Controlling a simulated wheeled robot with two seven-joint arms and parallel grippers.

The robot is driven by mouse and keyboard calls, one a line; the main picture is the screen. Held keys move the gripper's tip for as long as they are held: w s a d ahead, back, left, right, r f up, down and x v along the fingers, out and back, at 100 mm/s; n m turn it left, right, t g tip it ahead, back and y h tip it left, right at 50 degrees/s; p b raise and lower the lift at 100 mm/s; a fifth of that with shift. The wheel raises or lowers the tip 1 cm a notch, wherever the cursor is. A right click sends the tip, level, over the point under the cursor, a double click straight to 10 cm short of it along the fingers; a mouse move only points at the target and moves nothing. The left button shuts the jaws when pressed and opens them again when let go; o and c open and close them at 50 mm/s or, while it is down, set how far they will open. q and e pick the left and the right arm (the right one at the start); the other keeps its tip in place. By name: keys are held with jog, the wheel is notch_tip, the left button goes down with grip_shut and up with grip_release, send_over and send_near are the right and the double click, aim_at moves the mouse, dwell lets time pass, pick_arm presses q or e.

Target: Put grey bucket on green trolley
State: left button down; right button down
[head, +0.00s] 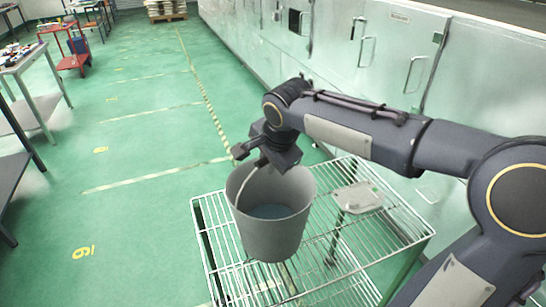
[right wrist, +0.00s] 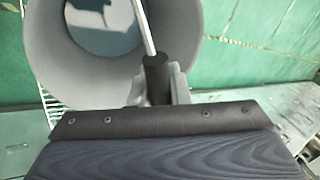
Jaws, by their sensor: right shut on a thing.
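The grey bucket (head: 272,222) is upright at the wire-shelf top of the trolley (head: 335,270), over its left part. I cannot tell whether its base touches the wires. My right gripper (head: 253,155) is at the bucket's far rim, shut on its thin handle. In the right wrist view the bucket (right wrist: 110,80) fills the upper left, and the handle rises from between the fingers (right wrist: 157,75) of my right gripper. The trolley has a wire rack top and a green leg. My left gripper is not in view.
A light grey casting (head: 358,197) lies on the rack right of the bucket. Large pale metal cabinets (head: 350,60) run along the right behind the trolley. Green floor (head: 130,190) is open to the left, with work tables (head: 30,65) and a red trolley (head: 70,50) farther off.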

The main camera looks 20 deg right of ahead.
jog(key=shift+w+f, duration=0.15)
jog(key=shift+f, duration=1.25)
jog(key=shift+f, duration=0.2)
jog(key=c, duration=1.4)
grip_release()
jog(key=shift+o, duration=0.2)
jog(key=b+v, duration=0.1)
jog(key=v, duration=1.1)
jog(key=s+a+f+n+y, duration=0.2)
jog(key=s+f+n+y, duration=0.1)
jog(key=s+f+n, duration=1)
jog(key=s+f, duration=0.4)
jog(key=s, duration=0.2)
jog(key=shift+y, duration=0.4)
